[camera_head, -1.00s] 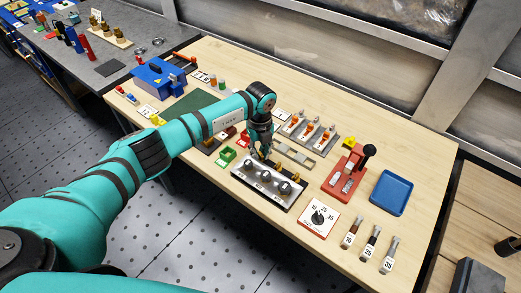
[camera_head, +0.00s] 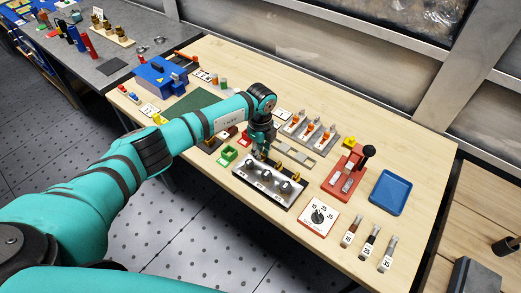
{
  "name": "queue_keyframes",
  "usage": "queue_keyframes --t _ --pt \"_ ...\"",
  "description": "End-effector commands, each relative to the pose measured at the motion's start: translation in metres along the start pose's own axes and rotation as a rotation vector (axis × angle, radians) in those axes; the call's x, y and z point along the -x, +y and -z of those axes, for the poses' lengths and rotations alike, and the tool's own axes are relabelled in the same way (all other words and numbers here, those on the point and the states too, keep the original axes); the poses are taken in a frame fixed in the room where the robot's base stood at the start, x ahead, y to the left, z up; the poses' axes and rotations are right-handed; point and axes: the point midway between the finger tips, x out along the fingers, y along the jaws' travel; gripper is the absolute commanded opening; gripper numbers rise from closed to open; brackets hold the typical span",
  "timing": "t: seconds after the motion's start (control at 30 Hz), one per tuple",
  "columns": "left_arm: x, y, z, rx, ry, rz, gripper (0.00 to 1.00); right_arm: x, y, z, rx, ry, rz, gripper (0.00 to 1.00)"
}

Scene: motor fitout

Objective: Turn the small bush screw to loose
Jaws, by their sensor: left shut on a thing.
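A metal block (camera_head: 248,178) with a row of dark knobs (camera_head: 266,175) on top stands near the front edge of the wooden table. Brass parts (camera_head: 279,163) line its back edge. My left gripper (camera_head: 259,155) points down at the back left end of this block, and its jaws are shut on a small part there. The fingers hide that part, so I cannot tell whether it is the small bush screw or how far it is turned. My right gripper is not in view.
A white dial plate (camera_head: 313,224) lies right of the block, a red press (camera_head: 343,180) and a blue tray (camera_head: 391,192) farther right. A grey rack with orange-topped parts (camera_head: 307,135) stands behind.

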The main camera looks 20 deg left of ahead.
Motion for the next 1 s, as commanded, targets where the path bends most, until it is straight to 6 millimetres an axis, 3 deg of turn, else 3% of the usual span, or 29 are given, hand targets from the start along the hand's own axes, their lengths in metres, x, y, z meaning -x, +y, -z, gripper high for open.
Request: queue_keyframes --t 0.3,0.33,0.5,0.8,1.0 --pt "0.001 -0.001 0.0 0.003 0.0 0.002 0.0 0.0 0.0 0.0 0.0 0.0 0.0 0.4" --pt "0.001 -0.001 0.0 0.003 0.0 0.002 0.14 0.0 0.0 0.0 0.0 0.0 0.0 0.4" --pt "0.0 0.0 0.0 0.002 0.0 0.001 0.34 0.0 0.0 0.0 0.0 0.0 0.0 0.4" --pt "0.003 0.0 0.0 0.001 0.0 0.001 0.34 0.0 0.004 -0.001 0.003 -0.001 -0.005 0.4" --pt "0.032 -0.001 -0.001 0.0 0.0 0.005 0.34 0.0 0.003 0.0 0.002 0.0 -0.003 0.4"
